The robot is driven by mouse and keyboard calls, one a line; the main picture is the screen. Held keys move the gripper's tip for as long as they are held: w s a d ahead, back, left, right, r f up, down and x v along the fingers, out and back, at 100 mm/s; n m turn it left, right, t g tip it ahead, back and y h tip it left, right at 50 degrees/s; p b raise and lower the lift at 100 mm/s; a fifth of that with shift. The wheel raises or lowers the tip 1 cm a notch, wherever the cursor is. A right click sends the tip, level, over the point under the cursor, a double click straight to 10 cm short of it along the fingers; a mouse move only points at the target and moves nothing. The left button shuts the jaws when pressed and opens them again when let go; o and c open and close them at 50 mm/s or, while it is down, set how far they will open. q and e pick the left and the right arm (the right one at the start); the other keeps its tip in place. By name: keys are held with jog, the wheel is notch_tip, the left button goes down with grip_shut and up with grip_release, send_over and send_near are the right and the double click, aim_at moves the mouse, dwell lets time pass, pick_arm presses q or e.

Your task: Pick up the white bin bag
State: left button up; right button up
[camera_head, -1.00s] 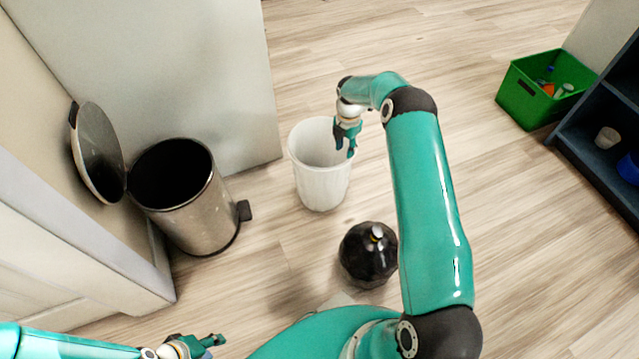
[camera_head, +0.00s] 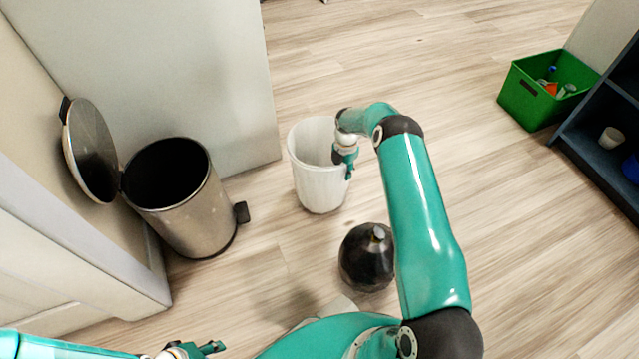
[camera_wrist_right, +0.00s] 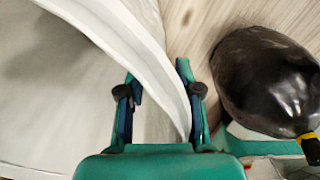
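A white, open-topped bin or bag-like container (camera_head: 318,190) stands upright on the floor in the middle of the head view. I cannot make out a separate bag inside it. My right gripper (camera_head: 347,172) is at its right rim. In the right wrist view the container's pale rim (camera_wrist_right: 150,62) runs between the two spread fingers of the right gripper (camera_wrist_right: 158,95), which is open around it. My left gripper (camera_head: 208,348) is at the bottom left edge, away from the container, and its opening is unclear.
A black tied bag (camera_head: 366,260) lies on the floor nearer me; it also shows in the wrist view (camera_wrist_right: 265,80). A steel pedal bin (camera_head: 195,215) stands open at left. A green crate (camera_head: 530,100) and dark shelf (camera_head: 590,150) are at right. Floor between is clear.

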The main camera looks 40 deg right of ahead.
dwell(0.7)
grip_shut()
